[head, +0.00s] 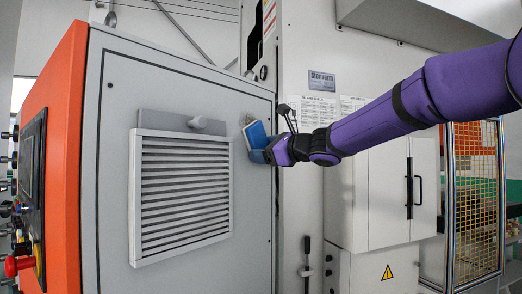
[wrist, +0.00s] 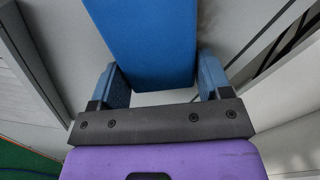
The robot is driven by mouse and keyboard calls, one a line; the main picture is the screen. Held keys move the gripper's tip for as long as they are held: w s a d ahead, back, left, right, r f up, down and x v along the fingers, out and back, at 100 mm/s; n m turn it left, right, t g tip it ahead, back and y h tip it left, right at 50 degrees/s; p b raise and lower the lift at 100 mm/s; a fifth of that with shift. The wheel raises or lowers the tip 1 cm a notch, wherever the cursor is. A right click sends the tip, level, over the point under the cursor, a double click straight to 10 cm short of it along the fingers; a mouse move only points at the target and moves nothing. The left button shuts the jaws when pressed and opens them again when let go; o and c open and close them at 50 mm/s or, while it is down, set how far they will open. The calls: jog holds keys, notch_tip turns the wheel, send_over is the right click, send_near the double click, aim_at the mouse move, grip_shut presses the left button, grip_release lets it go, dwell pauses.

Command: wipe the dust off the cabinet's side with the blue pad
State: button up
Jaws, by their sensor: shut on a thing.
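My gripper (head: 270,153) is shut on the blue pad (head: 256,135), which it holds at the right part of the cabinet's grey side (head: 190,85), to the right of the louvred vent. In the wrist view the pad (wrist: 145,45) sits between the two blue fingers of my gripper (wrist: 162,78) and reaches away toward the grey panel. I cannot tell whether the pad touches the panel. A small brownish-grey patch (head: 248,118), perhaps dust, shows at the pad's upper edge; the pad may hide more of it.
The louvred vent (head: 185,195) stands out from the panel to the left of the pad, with a grey knob (head: 207,124) above it. A white machine cabinet (head: 385,190) with a black handle stands at the right. A yellow mesh guard (head: 475,195) is farther right.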

aim_at(258, 141)
jog(key=shift+w+d+r, duration=1)
jog(key=shift+w+d, duration=0.6)
jog(key=shift+w, duration=0.3)
jog(key=shift+s+a, duration=1.2)
jog(key=shift+s, duration=0.3)
jog(key=shift+s+a, duration=1.2)
jog(key=shift+s, duration=0.25)
jog(key=shift+s+a, duration=1.3)
jog(key=shift+s, duration=0.1)
jog(key=shift+r, duration=0.9)
jog(key=w+d, duration=0.7)
jog(key=w, duration=0.1)
jog(key=shift+w+d, duration=0.25)
jog(key=shift+w, duration=0.05)
jog(key=v, duration=0.6)
